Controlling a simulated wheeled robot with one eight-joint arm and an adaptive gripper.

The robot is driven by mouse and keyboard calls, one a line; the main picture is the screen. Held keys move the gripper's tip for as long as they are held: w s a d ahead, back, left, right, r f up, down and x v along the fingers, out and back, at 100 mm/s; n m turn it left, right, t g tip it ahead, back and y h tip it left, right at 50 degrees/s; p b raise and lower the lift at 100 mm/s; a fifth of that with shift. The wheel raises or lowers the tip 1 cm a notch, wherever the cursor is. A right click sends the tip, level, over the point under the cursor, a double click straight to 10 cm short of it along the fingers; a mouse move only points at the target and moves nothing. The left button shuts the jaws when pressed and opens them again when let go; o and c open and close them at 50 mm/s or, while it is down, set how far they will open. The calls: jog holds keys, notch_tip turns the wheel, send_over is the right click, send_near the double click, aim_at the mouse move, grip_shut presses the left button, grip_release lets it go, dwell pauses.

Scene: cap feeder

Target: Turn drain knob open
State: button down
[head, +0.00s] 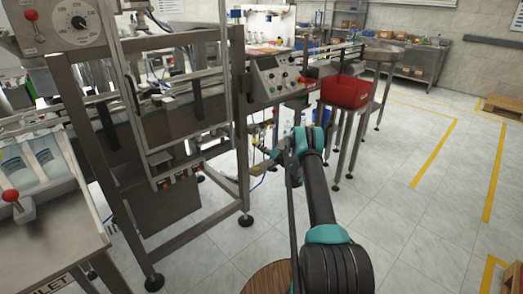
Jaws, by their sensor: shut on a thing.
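My arm reaches forward from the bottom of the head view to the side of the steel machine. My gripper (273,154) is small and dark, left of the teal wrist joint, low beside the machine frame under the control panel. It is shut on a small part among the yellow and dark fittings (256,143). That part appears to be the drain knob, but the gripper and its small size hide its shape and angle. I cannot tell whether the knob is turned open.
A control panel (275,79) with knobs sits above my gripper. A red bin (344,91) stands behind the arm to the right. Machine legs and frame bars crowd the left.

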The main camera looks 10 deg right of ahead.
jog(key=shift+m, duration=3.7)
jog(key=c, duration=1.3)
grip_release()
jog(key=shift+c, duration=0.2)
jog(key=shift+d, duration=0.1)
jog(key=v, duration=1.2)
jog(key=shift+d, duration=0.1)
